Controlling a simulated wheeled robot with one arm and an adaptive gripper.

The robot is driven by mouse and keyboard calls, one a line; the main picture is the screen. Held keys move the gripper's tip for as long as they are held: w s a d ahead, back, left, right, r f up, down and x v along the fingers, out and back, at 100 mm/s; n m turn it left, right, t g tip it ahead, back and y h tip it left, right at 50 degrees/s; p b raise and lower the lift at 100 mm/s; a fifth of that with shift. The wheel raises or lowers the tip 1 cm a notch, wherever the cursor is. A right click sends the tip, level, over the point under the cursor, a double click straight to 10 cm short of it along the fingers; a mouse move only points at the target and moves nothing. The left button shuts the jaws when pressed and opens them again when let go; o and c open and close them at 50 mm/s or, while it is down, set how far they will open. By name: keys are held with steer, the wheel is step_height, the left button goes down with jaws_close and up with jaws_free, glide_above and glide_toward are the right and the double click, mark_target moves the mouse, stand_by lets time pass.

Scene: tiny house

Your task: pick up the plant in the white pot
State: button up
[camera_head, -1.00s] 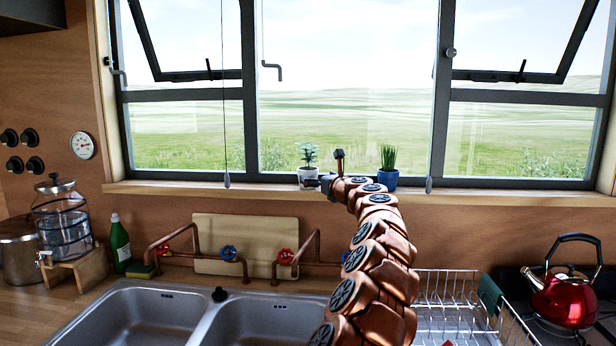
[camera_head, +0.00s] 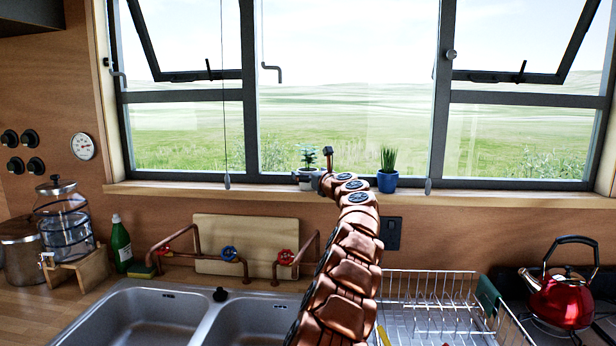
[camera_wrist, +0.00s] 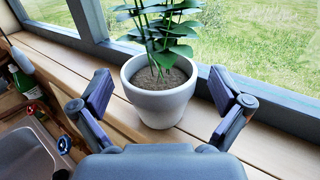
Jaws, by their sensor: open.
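The plant in the white pot (camera_wrist: 160,103) stands upright on the wooden windowsill, with green leaves (camera_wrist: 165,28) above dark soil. In the head view the white pot (camera_head: 305,180) is partly hidden by my gripper and arm. My gripper (camera_wrist: 165,98) is open, with one finger on the left of the pot and the other on the right. The pot is in front of the palm, and gaps show between the pot and both fingers. In the head view my gripper (camera_head: 323,178) is at the sill beside the white pot, and its fingers are hard to make out.
A blue pot (camera_head: 387,181) with a spiky plant stands on the sill to the right. The window frame (camera_wrist: 260,95) is close behind the white pot. Below are a sink (camera_head: 150,315), copper taps, a dish rack (camera_head: 440,300) and a red kettle (camera_head: 563,298).

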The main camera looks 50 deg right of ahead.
mark_target(309, 163)
steer(key=shift+w, duration=0.4)
steer(key=c, duration=1.3)
steer(key=shift+d+r+p, duration=0.1)
steer(key=shift+r+p, duration=0.2)
steer(key=shift+r, duration=1.5)
steer(key=shift+w+a+r+b+v, duration=0.2)
steer(key=shift+a+b+v, duration=0.4)
steer(key=shift+v, duration=2)
steer(key=shift+w+a+r+b+v, duration=0.1)
steer(key=shift+a+r+b+v, duration=0.45)
steer(key=shift+v, duration=2.1)
steer(key=shift+w+a+b+v, duration=0.2)
steer(key=shift+b+v, duration=0.7)
steer(key=shift+v, duration=1.7)
